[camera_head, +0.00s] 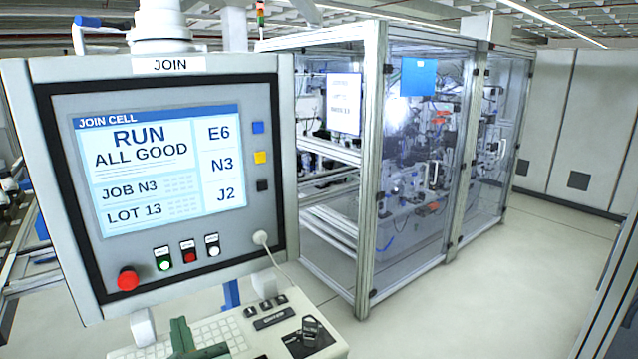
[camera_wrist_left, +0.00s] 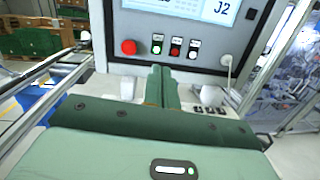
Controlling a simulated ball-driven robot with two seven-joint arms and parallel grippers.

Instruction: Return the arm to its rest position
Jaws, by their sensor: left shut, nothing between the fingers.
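My left gripper (camera_head: 184,335) shows at the bottom edge of the head view, in front of the control panel's keyboard shelf. In the left wrist view its two green fingers (camera_wrist_left: 162,84) are together, shut with nothing between them. They point at the lower part of the control panel (camera_wrist_left: 205,62), below its row of buttons. Most of my left arm is out of the head view. My right gripper is in neither view.
The JOIN control panel (camera_head: 288,200) stands close in front, with a red stop button (camera_head: 128,278). A keyboard shelf (camera_head: 335,347) juts out below it. A glazed machine cell (camera_head: 372,170) stands behind to the right. Open floor (camera_head: 480,300) lies at the right.

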